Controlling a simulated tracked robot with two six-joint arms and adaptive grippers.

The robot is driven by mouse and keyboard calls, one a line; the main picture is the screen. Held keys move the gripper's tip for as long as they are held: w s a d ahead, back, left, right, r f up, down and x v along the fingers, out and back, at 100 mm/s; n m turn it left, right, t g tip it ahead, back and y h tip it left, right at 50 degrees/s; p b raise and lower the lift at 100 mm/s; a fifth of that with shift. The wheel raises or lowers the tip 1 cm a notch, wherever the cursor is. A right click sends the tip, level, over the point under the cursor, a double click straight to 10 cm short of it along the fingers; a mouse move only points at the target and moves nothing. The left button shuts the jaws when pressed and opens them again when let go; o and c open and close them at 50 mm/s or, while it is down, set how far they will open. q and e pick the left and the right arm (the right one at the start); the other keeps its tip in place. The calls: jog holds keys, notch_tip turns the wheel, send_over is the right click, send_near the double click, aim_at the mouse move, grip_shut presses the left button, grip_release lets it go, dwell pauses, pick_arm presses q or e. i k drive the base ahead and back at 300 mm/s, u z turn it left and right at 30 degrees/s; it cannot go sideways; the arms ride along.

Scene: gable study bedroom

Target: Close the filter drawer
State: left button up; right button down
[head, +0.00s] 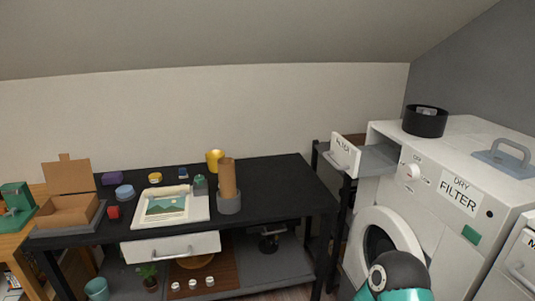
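The filter drawer (344,153) sticks out to the left from the upper part of the white dryer (398,203). Its white front panel carries a small label and stands clear of the dryer body, with the grey tray (378,160) showing behind it. A "DRY FILTER" label (459,194) is on the dryer front, beside a round white knob (411,172). A teal and dark part of my own arm covers the lower part of the round dryer door (381,232). Neither of my grippers is in view.
A black round container (425,120) and a grey-blue handled item (507,158) sit on the dryer. A dark rack stands beneath the drawer.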

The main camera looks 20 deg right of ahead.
aim_at(382, 159)
jog(key=i, duration=1.2)
jog(key=z, duration=0.8)
